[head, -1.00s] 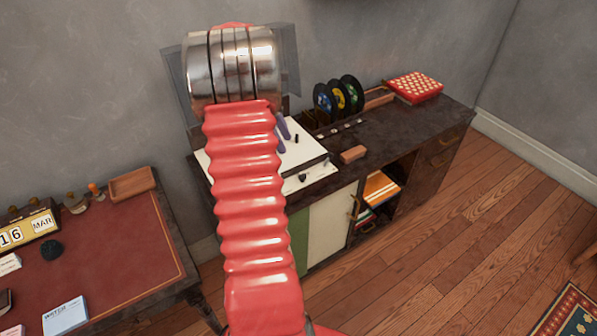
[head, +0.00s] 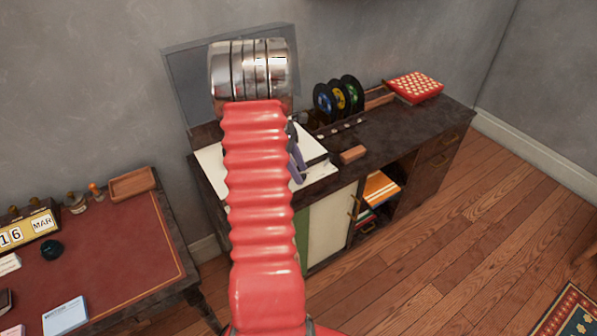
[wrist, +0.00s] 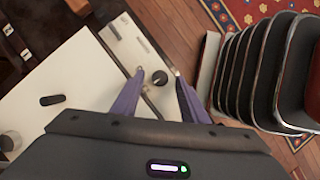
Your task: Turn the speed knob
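The speed knob looks to be the small round black knob (wrist: 160,77) on the white front panel of the record player (head: 210,165). In the wrist view it shows between the two purple fingertips of my gripper (wrist: 159,72), with a gap on each side. My gripper is open and holds nothing. I cannot tell how far the tips are above the panel. In the head view the purple fingers of my gripper (head: 298,165) are over the front right part of the player, and the knob is hidden there.
The player's clear lid (head: 190,85) stands open at the back. A brown block (head: 353,154) lies on the dark cabinet (head: 420,125) to the right, with several reels (head: 340,97) behind. A red-topped desk (head: 110,240) stands at the left.

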